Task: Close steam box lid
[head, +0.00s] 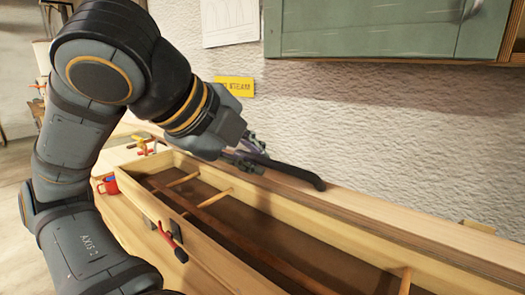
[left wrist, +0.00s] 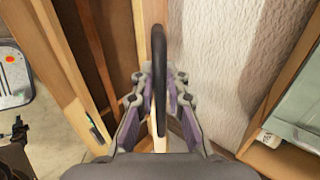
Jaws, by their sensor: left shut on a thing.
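The long wooden steam box (head: 215,262) stands open in the head view, with cross dowels (head: 215,197) and a long brown lath inside. Its wooden lid (head: 400,222) runs along the back side by the wall, swung open. A black bar handle (head: 297,173) sits at the lid's left part. My left gripper (head: 245,155) is shut on this handle near its left end. In the left wrist view the black handle (left wrist: 159,70) passes between the fingers of the left gripper (left wrist: 160,95). My right gripper is not in view.
A red-handled latch (head: 172,241) sits on the box's front wall. A red mug (head: 108,186) stands left of the box. A green cabinet (head: 365,30) hangs above, and a yellow sign (head: 235,86) is on the rough white wall behind.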

